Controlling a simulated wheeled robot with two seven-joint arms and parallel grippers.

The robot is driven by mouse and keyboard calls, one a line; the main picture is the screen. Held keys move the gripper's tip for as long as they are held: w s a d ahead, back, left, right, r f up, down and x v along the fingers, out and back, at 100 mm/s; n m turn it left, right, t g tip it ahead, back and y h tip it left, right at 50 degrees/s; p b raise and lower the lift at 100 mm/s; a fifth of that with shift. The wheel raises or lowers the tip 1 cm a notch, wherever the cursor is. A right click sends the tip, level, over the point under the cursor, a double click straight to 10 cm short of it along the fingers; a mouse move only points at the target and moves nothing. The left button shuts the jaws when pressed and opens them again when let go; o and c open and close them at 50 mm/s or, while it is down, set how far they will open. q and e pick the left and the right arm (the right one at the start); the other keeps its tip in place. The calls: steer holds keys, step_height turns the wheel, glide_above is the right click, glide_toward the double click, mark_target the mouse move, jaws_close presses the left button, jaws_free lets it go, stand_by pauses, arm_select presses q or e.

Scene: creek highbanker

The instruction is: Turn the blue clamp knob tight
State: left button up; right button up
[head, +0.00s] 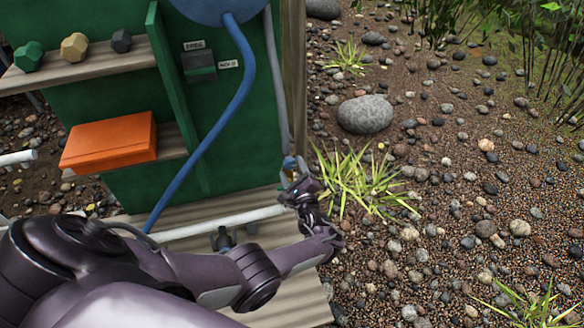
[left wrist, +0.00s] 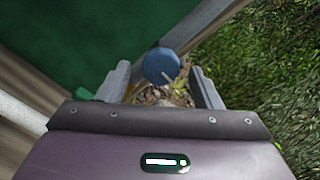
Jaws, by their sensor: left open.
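The blue clamp knob (left wrist: 161,66) shows in the left wrist view as a round blue disc with a pale line on its face. It lies between the fingertips of my left gripper (left wrist: 159,70), with a gap on both sides. The fingers are open and no contact shows. In the head view my left gripper (head: 291,172) is at the right edge of the green panel, by the end of a white pipe. The knob is too small or hidden to make out there. My right gripper is in neither view.
The green cabinet (head: 120,190) holds an orange box (head: 110,143) and several faceted stones on a shelf. A blue hose (head: 215,130) runs down its front. A white pipe (head: 220,224) crosses low beside my left arm. Grass and pebbled ground lie right.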

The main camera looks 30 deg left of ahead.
arm_select(q)
steer(key=p+v, duration=0.1)
steer(key=v, duration=0.5)
steer(key=shift+s+d, duration=0.2)
steer(key=shift+d, duration=0.1)
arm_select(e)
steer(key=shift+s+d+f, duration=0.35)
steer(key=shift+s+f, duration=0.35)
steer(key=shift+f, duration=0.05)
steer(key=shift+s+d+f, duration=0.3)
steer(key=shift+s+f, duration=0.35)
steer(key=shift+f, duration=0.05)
